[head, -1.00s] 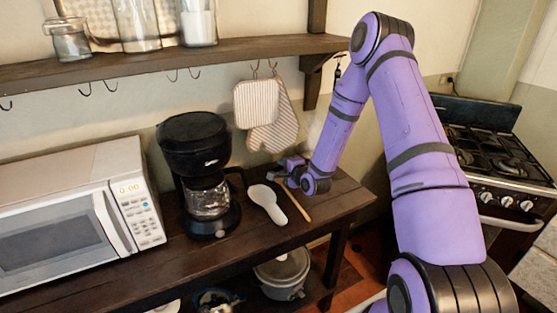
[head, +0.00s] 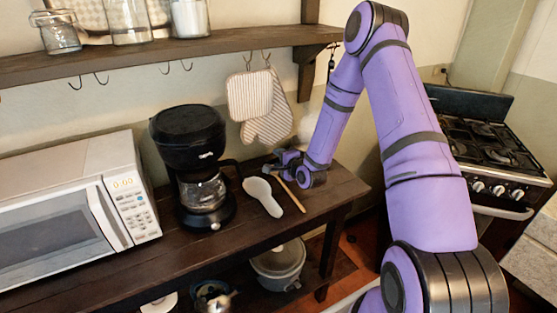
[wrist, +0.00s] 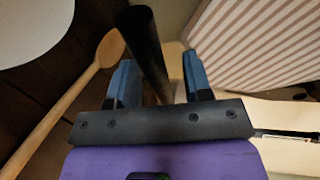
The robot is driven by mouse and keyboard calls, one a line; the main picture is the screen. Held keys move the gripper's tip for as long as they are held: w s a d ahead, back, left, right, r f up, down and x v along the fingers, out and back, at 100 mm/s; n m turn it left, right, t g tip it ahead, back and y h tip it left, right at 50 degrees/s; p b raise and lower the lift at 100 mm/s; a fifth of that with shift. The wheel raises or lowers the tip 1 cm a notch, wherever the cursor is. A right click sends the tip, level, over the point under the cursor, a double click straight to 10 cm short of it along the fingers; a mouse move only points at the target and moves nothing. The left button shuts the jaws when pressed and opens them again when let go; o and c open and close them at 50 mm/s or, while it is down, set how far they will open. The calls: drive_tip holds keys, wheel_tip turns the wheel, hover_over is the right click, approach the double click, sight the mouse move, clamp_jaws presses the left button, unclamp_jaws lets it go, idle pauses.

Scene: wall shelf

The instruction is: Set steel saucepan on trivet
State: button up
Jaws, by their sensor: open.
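My gripper (head: 277,166) is low over the back right of the wooden counter, beside the wooden spoon. In the wrist view its two blue-grey fingers (wrist: 160,82) are apart. A black rod-like handle (wrist: 146,45) runs up between and beyond them; whether it touches a finger and what it belongs to cannot be told. No steel saucepan can be clearly made out on the counter, and I cannot identify a trivet. On the lower shelf are a lidded grey pot (head: 279,264) and a partly cut-off metallic item (head: 213,297).
A black coffee maker (head: 197,160) and a white microwave (head: 75,210) stand to the left. A white spoon rest (head: 262,195) and wooden spoon (head: 289,192) lie near the gripper. A striped pot holder (head: 249,97) and mitt (head: 268,120) hang behind. A stove (head: 490,150) is at right.

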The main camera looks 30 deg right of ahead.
drive_tip(key=v, duration=1.1)
drive_tip(key=s+a+r+n+g+h, duration=0.1)
drive_tip(key=s+a+r+n+g, duration=0.15)
drive_tip(key=r+n, duration=0.6)
drive_tip(key=s+a+r+n+g+h, duration=0.1)
drive_tip(key=s+r+n+g+h, duration=0.2)
drive_tip(key=r, duration=1)
drive_tip(key=s+a+r+n+g, duration=0.1)
drive_tip(key=s+r, duration=0.3)
drive_tip(key=s, duration=0.4)
drive_tip(key=s+a+r+n+g+y, duration=0.1)
drive_tip(key=s+a+r+n+g, duration=0.1)
drive_tip(key=s, duration=0.6)
drive_tip(key=s+a+r+n+g+y, duration=0.1)
drive_tip(key=s+a+r+n+g, duration=0.1)
drive_tip(key=s+r, duration=0.3)
drive_tip(key=s+n, duration=0.1)
drive_tip(key=s, duration=0.3)
drive_tip(key=shift+a+r, duration=0.35)
drive_tip(key=shift+a, duration=0.05)
